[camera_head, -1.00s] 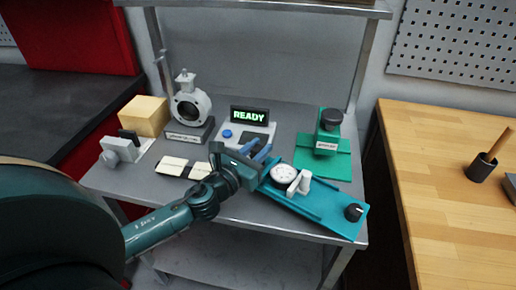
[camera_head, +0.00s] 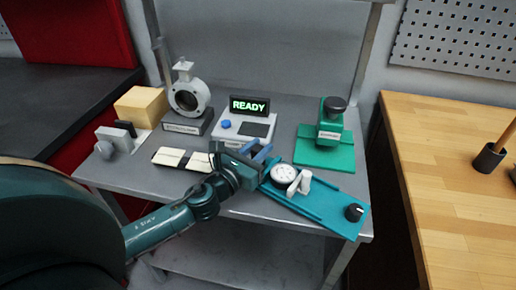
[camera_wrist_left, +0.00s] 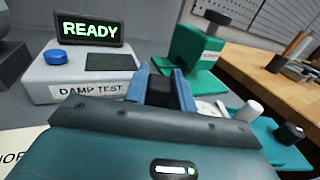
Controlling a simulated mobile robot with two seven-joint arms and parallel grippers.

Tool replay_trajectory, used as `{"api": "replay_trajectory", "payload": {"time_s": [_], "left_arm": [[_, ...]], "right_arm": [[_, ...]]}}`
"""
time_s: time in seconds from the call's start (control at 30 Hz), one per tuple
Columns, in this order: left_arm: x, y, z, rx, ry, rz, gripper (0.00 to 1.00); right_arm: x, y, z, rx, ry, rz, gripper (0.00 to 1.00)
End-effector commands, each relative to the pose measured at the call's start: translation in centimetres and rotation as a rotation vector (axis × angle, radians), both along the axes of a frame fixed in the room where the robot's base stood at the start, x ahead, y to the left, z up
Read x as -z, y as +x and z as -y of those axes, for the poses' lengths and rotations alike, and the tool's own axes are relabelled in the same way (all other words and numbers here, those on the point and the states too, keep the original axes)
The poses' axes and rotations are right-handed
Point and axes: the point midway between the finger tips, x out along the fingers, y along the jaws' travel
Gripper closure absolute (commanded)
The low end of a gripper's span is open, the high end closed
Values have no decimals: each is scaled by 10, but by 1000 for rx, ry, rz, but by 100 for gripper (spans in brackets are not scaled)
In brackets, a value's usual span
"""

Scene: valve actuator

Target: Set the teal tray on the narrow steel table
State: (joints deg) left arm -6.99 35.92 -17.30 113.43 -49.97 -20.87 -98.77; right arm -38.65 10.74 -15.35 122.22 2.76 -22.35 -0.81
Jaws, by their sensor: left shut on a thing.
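The teal tray (camera_head: 325,211) is a long flat piece at the front right of the narrow steel table (camera_head: 245,207). It carries a round white dial (camera_head: 284,175), a white upright part (camera_head: 301,183) and a black knob (camera_head: 354,212). My left gripper (camera_head: 262,156) is shut on the tray's left end. The tray's right end reaches the table's front right edge; I cannot tell whether it rests on the top or hangs just above it. My right gripper is not in view.
A box with a READY screen (camera_head: 249,106), a green stand (camera_head: 325,143), a grey ring-shaped valve (camera_head: 189,97), a yellow block (camera_head: 141,107) and pale cards (camera_head: 183,160) stand or lie around the tabletop. A wooden bench (camera_head: 447,165) is at the right.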

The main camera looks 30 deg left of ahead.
Motion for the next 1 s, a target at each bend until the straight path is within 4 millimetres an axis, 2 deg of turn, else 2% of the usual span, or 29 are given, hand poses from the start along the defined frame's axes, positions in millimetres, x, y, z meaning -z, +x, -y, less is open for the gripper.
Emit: {"api": "replay_trajectory", "payload": {"time_s": [0.43, 0.47, 0.5, 0.77, 1.0], "left_arm": [[8, 0, 0, 1, -3, 3, 100], [7, 0, 0, 0, -3, 3, 73], [7, 0, 0, 0, -3, 3, 70], [8, 0, 0, 0, -1, 1, 49], [10, 0, 0, 0, 2, -3, 49]], "right_arm": [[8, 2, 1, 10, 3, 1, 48], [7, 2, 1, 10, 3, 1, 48], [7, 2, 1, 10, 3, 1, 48], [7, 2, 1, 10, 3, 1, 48], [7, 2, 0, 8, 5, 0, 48]]}}
